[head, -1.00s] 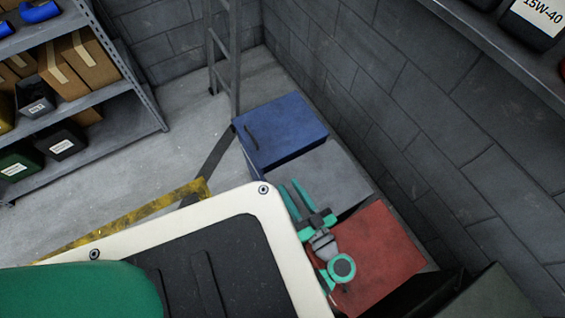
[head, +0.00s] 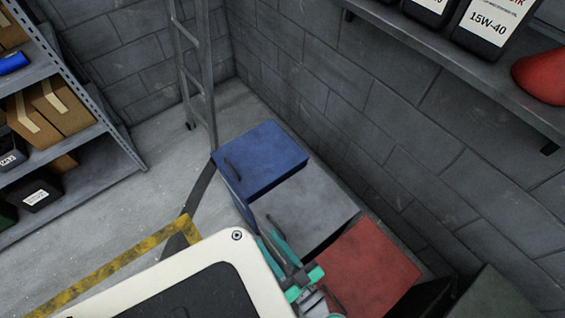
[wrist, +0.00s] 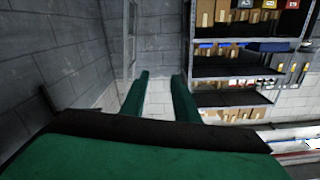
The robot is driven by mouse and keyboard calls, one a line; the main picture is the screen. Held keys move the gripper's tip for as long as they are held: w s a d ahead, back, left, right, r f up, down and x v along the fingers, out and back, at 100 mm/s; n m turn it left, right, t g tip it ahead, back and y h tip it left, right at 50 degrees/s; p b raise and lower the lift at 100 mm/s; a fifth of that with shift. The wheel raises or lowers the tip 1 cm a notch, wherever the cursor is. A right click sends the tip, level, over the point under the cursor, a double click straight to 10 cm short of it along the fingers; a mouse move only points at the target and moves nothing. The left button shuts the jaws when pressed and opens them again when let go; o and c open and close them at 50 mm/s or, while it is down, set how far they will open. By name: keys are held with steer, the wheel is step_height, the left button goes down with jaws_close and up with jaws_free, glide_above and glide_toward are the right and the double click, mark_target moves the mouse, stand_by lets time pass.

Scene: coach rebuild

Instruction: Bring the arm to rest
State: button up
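My gripper (head: 276,243) shows in the head view beyond the edge of my white-rimmed body, in front of the grey and red boxes. Its two green fingers are apart with nothing seen between them. In the wrist view the two fingers (wrist: 160,92) also stand apart, with the wall and shelving beyond them. The wrist and most of the arm are hidden behind my body in the head view.
A blue box (head: 262,158), a grey box (head: 305,205) and a red box (head: 365,265) stand in a row along the block wall. A ladder (head: 195,75) leans at the corner. Shelving (head: 75,130) stands left, and a wall shelf (head: 450,50) holds bottles. Floor between is clear.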

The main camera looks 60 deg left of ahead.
steer(key=shift+w, duration=0.1)
steer(key=w+d+f+m+t+h, duration=0.35)
steer(key=f+m+t+h, duration=0.3)
steer(key=f+m, duration=0.3)
steer(key=w+d+f+m+t+h, duration=0.1)
steer(key=d+f+m+t+h, duration=0.35)
steer(key=d, duration=0.45)
steer(key=d+r+m+t+h, duration=0.3)
steer(key=d+r+h, duration=0.25)
steer(key=d, duration=0.25)
step_height(320, 180, up, 11)
steer(key=s+d+t+h, duration=0.1)
steer(key=d+t, duration=0.1)
steer(key=t, duration=0.1)
steer(key=shift+s, duration=0.25)
